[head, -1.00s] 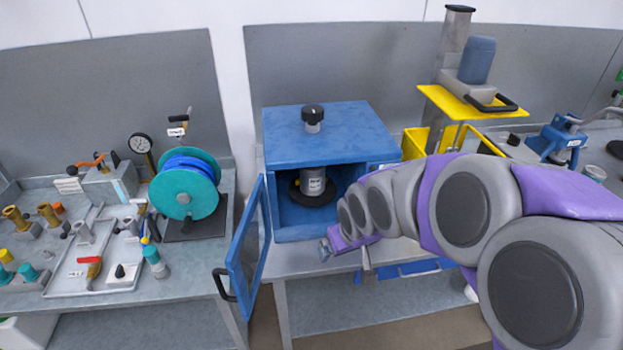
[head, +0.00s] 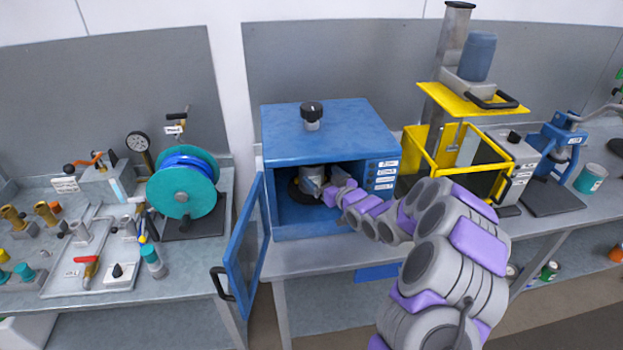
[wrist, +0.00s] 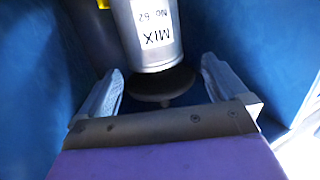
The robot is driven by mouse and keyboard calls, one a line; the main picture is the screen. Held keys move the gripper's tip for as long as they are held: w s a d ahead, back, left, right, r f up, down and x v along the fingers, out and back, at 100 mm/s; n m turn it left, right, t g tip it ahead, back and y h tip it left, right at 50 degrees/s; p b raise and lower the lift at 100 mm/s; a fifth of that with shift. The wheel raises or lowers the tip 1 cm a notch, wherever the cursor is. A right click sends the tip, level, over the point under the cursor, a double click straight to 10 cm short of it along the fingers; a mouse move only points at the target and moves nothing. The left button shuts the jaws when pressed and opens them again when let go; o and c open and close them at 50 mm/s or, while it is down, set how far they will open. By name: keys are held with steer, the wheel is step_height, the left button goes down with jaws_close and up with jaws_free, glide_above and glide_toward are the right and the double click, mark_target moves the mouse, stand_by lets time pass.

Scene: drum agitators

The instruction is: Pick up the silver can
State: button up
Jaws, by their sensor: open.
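The silver can (head: 312,176) stands upright on a dark round turntable (head: 297,190) inside the blue cabinet. In the wrist view the can (wrist: 150,35) appears upside down, with a white label reading "MIX" and "No 62". My gripper (head: 330,188) reaches through the cabinet's open front and partly covers the can in the head view. In the wrist view my gripper (wrist: 160,88) is open, its two grey fingers spread wide, and nothing is between the finger pads. The can is just beyond the fingertips, roughly centred between them. The turntable (wrist: 150,86) also shows there.
The blue cabinet (head: 330,125) has its door (head: 245,245) swung open at the left. Its inner walls (wrist: 45,80) lie close on both sides of my gripper. A yellow frame machine (head: 470,100) stands right of it; a teal reel (head: 185,190) stands to the left.

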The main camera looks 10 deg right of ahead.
mark_target(319, 173)
steer(key=shift+w+d+f+t+y, duration=0.25)
steer(key=shift+d+f+t+y, duration=0.25)
steer(key=shift+f, duration=0.1)
steer(key=shift+x, duration=1)
steer(key=shift+b+x, duration=0.8)
steer(key=shift+x, duration=1.85)
steer(key=shift+c, duration=0.5)
steer(key=c, duration=1.3)
